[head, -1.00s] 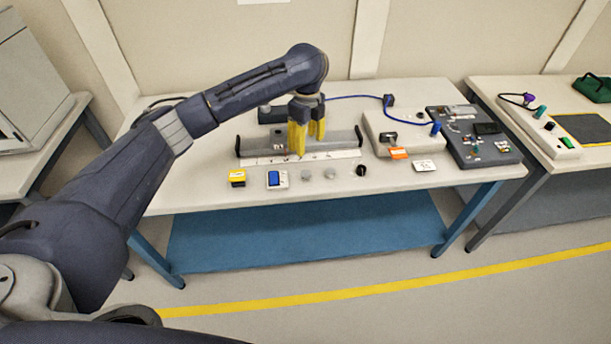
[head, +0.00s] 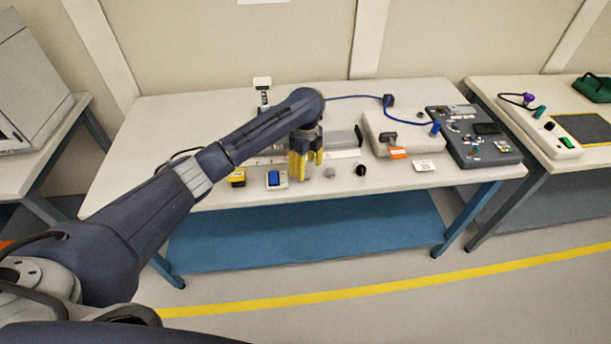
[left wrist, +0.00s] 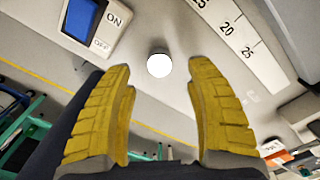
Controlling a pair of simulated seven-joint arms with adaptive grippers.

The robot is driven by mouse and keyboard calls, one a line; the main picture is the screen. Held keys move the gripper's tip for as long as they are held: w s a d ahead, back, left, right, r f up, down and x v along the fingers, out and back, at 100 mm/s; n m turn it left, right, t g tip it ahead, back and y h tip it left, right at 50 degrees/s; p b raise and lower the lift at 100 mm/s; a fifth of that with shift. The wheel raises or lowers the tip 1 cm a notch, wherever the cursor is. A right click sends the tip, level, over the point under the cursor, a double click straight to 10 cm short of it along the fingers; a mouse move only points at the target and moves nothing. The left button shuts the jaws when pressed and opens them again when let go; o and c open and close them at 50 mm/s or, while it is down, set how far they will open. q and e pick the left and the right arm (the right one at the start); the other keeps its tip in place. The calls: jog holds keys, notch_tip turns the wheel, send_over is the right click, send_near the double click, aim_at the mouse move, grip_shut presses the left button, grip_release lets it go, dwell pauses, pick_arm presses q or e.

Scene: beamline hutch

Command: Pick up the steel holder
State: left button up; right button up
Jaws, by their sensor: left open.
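A small, bright round metal piece (left wrist: 158,65), which looks like the steel holder, lies on the table and shows between my fingertips in the left wrist view. In the head view my gripper hides it. A similar small grey round piece (head: 330,172) lies just to the right, and I cannot tell for sure which of the two is the steel holder. My left gripper (head: 308,172) has yellow fingers, points down and is open and empty above the front part of the table. Its fingers (left wrist: 160,80) stand apart in the left wrist view. My right gripper is not in view.
A pale box with an orange tag (head: 397,153) stands further right.

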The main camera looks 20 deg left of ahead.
aim_at(306, 173)
pick_arm(q)
jog(key=shift+a+f, duration=0.1)
jog(key=shift+f, duration=1.9)
grip_shut()
